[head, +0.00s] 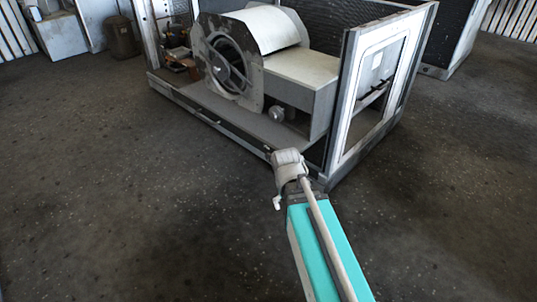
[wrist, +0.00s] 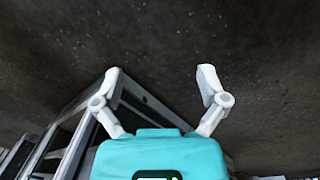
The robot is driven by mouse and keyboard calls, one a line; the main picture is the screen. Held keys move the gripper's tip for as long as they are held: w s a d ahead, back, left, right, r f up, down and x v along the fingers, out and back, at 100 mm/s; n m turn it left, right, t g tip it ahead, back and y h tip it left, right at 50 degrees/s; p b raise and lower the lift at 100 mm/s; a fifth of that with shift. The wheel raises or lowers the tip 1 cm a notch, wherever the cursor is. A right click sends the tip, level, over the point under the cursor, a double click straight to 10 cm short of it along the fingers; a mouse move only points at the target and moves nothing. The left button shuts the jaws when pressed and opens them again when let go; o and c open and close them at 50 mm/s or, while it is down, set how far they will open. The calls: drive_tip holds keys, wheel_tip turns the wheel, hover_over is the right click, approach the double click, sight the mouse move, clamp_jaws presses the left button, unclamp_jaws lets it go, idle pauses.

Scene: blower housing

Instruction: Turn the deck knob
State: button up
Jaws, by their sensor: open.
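A small round pale knob (head: 277,113) sits on the grey deck of the blower housing (head: 250,128), just right of the round fan opening. It looks like the deck knob; its markings are too small to read. In the wrist view my gripper (wrist: 160,72) has its two pale fingers spread wide, with nothing between them. Dark floor lies beyond the fingertips and the knob cannot be made out there. In the head view my arm reaches up from the bottom, its end near the housing's front corner, apart from the knob. The fingers are not clear in that view.
The blower scroll (head: 230,60) stands left of the knob and a pale box-shaped duct (head: 300,67) rises behind it. A framed end panel (head: 375,85) closes the housing's right side. A metal frame (wrist: 85,125) shows left in the wrist view. The front floor is clear.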

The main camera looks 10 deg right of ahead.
drive_tip(key=shift+s+r+y+p, duration=0.6)
drive_tip(key=shift+s+r, duration=0.15)
drive_tip(key=shift+s, duration=0.3)
drive_tip(key=m+t+h+b, duration=0.7)
drive_tip(key=m+h+b, duration=0.2)
drive_tip(key=h+b, duration=0.3)
approach(268, 158)
drive_tip(key=v, duration=0.3)
drive_tip(key=shift+s+r, duration=0.2)
drive_tip(key=shift+s, duration=0.05)
drive_tip(key=shift+f, duration=0.1)
drive_tip(key=b+x, duration=0.5)
drive_tip(key=x, duration=0.8)
drive_tip(key=shift+w+d+f, duration=0.2)
drive_tip(key=shift+w+f, duration=0.05)
drive_tip(key=shift+w, duration=0.05)
drive_tip(key=c, duration=1.1)
